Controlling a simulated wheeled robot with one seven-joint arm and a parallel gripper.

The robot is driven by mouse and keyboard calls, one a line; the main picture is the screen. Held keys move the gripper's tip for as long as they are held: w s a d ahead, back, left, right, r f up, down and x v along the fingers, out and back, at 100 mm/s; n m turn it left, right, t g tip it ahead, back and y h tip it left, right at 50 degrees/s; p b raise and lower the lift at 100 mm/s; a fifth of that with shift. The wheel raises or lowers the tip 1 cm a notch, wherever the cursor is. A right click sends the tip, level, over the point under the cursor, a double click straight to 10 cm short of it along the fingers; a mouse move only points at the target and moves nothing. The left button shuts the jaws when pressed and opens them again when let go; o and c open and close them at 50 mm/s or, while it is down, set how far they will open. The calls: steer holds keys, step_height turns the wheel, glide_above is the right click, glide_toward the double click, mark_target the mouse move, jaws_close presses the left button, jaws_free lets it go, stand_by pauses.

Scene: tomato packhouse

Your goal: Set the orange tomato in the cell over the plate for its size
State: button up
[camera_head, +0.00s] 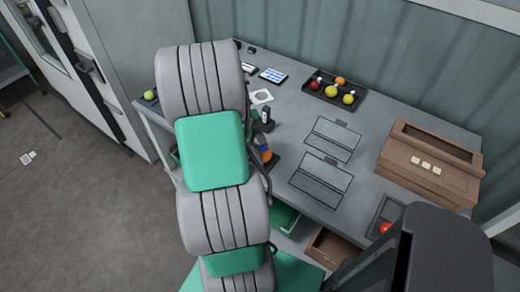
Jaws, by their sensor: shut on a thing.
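An orange tomato (340,81) sits at the back of a black tray (322,94) at the far side of the table, among red and yellow ones. My large grey and green arm fills the left middle of the view and hides part of the table. My gripper is hidden behind it, so what it holds does not show. A brown wooden box (398,153) stands at the right with an open recess on top and several small cream plates (426,166) on its sloping front. I cannot make out separate cells in it.
Two clear-lidded grey trays (333,138) (321,180) lie mid-table. A red tomato (385,227) lies in a grey tray at the right front. An orange-and-blue object (265,154) is partly hidden beside my arm. A green drawer (285,218) and brown drawer (326,246) show below the front edge.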

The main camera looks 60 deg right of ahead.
steer(key=shift+f+b, duration=0.6)
steer(key=shift+b, duration=0.05)
stand_by(0.4)
steer(key=o, duration=1)
steer(key=c, duration=0.3)
steer(key=shift+r+p, duration=2.1)
steer(key=shift+r, duration=1.5)
